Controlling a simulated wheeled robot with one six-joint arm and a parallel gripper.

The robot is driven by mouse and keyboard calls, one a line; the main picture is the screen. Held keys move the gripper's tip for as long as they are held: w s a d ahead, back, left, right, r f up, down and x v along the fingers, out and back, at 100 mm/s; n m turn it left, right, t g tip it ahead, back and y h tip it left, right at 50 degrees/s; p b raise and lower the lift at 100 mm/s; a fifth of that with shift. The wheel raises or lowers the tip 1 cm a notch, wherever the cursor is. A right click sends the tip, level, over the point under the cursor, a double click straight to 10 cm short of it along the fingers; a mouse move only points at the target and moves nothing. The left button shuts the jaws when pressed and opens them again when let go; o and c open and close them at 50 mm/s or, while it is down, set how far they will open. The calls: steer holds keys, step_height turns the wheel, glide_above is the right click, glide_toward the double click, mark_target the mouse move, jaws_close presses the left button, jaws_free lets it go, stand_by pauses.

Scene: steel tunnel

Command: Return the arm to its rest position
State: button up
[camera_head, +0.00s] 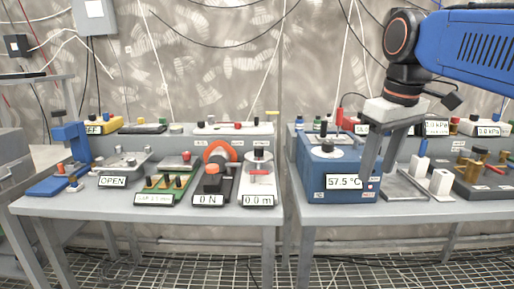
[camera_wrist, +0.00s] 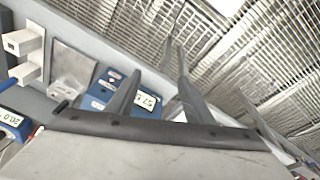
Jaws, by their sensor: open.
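My arm, blue with a dark wrist, reaches in from the upper right in the head view. My gripper (camera_head: 376,179) points down, with its two grey fingers apart and nothing seen between them. It hangs in front of the right part of the blue box (camera_head: 320,178) with the 57.5 °C display, and covers part of it. Whether the fingers touch the box I cannot tell. In the wrist view the gripper (camera_wrist: 156,60) also shows its fingers spread, with the blue box (camera_wrist: 98,98) behind the left finger and the grid floor beyond.
The right table (camera_head: 400,211) also holds white blocks (camera_head: 440,182) and a dark device with brass parts (camera_head: 480,172). The left table (camera_head: 150,205) carries several instruments, including an orange ring device (camera_head: 219,152). A gap separates the tables. The grid floor (camera_head: 180,268) in front looks clear.

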steer(key=s+d+f+m+t, duration=0.1)
steer(key=s+f, duration=0.3)
steer(key=f, duration=0.4)
steer(key=s+d+f+m, duration=0.1)
steer(key=s+f, duration=0.3)
steer(key=f, duration=0.5)
steer(key=s+d+f+m+t, duration=0.1)
steer(key=s+f, duration=0.3)
steer(key=f, duration=0.4)
steer(key=shift+s+f+m+t, duration=0.3)
steer(key=shift+s+m, duration=0.1)
steer(key=shift+m, duration=0.5)
